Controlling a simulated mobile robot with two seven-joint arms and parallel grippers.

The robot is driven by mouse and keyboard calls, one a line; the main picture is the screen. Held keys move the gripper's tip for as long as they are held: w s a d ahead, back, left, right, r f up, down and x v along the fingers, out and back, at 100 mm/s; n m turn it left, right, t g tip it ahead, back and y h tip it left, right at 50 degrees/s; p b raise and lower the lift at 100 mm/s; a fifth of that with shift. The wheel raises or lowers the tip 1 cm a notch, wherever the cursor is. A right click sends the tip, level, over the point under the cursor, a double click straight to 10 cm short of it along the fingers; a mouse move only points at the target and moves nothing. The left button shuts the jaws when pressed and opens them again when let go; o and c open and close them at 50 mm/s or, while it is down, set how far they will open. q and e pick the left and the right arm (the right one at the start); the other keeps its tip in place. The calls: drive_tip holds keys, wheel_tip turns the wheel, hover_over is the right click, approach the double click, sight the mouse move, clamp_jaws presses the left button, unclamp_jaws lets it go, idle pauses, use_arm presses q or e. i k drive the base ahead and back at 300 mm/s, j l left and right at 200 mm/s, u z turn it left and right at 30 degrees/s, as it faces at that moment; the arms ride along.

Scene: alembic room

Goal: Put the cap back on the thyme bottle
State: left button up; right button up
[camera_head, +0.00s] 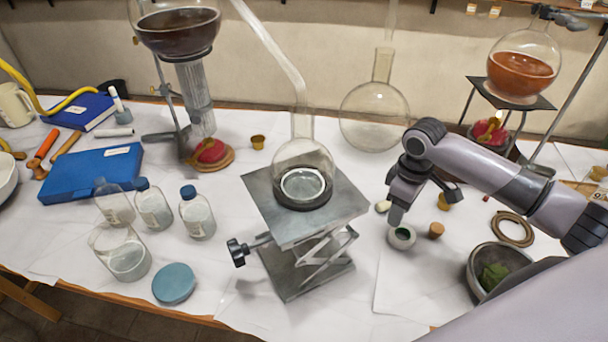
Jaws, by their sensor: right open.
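A small round container (401,238) with a pale rim and a dark greenish inside stands open on the table, right of the metal lab jack. It may be the thyme bottle, but no label is readable. A short brown cork (436,230) stands on the table just to its right, apart from it, and may be its cap. My right gripper (424,207) is open, with one finger just above the container's rim and the other to the right. I cannot tell whether the finger touches it. My left gripper is not in view.
The lab jack (285,215) with a glass flask stands left of the gripper. A grey bowl with green herbs (478,272) and a brown ring (513,229) lie right. Blue-capped bottles (197,214) and a blue disc (173,284) are left. Paper in front is clear.

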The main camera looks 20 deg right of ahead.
sight(110, 199)
drive_tip(key=i+l+u, duration=0.1)
drive_tip(key=l+u, duration=0.3)
drive_tip(key=i+l+u, duration=0.1)
drive_tip(key=u, duration=0.35)
drive_tip(key=l+u, duration=0.3)
drive_tip(key=k+l+u, duration=0.1)
drive_tip(key=u, duration=0.15)
drive_tip(key=k+l, duration=0.1)
drive_tip(key=k, duration=0.15)
